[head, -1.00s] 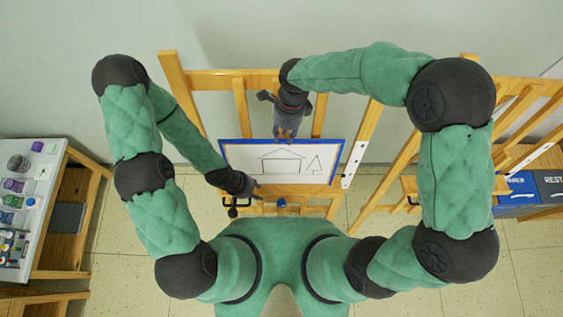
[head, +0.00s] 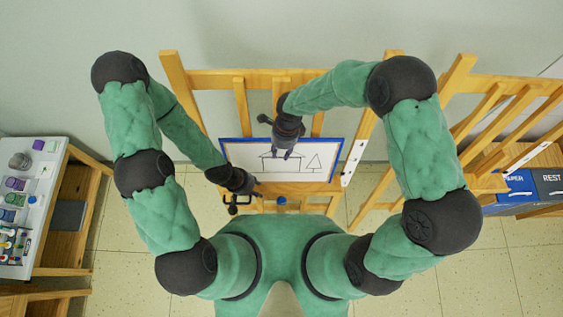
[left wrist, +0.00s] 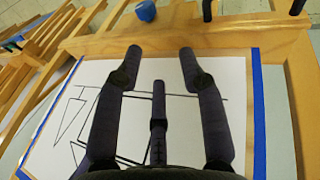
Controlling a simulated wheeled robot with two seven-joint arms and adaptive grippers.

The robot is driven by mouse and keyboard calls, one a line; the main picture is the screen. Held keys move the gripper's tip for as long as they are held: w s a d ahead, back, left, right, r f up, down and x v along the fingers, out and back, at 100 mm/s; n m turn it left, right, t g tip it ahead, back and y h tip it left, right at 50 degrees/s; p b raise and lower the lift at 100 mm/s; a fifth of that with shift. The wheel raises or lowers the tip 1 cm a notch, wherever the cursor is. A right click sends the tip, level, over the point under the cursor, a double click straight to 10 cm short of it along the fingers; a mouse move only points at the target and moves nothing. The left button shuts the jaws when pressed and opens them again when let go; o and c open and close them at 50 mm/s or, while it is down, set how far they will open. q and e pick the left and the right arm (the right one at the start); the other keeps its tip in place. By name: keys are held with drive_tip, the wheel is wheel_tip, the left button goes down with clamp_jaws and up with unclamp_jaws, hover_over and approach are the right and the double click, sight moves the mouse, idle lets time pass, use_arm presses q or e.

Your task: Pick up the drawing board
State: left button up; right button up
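The drawing board (head: 240,160) is white with blue edges and a line drawing of a house and a tree. It rests on a wooden easel (head: 175,75). My left gripper (head: 256,191) is at the board's lower left corner in the head view. In the left wrist view my left gripper (left wrist: 161,52) has its fingers spread, with the board (left wrist: 215,75) behind them and nothing seen held. My right gripper (head: 285,154) is over the upper middle of the board and hides part of the house drawing. Whether it touches the board, or is open, I cannot tell.
A blue knob (head: 281,201) sits below the board. A second easel (head: 457,85) stands at the right, near blue boxes (head: 551,184). A table (head: 42,215) with paint jars is at the left. Bare wall (head: 240,30) lies behind the easel.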

clamp_jaws()
drive_tip(key=shift+w+r, duration=0.15)
drive_tip(key=shift+r, duration=0.3)
wheel_tip(320, 180, up, 17)
drive_tip(key=b, duration=0.1)
idle(0.4)
drive_tip(key=shift+s, duration=0.2)
idle(0.4)
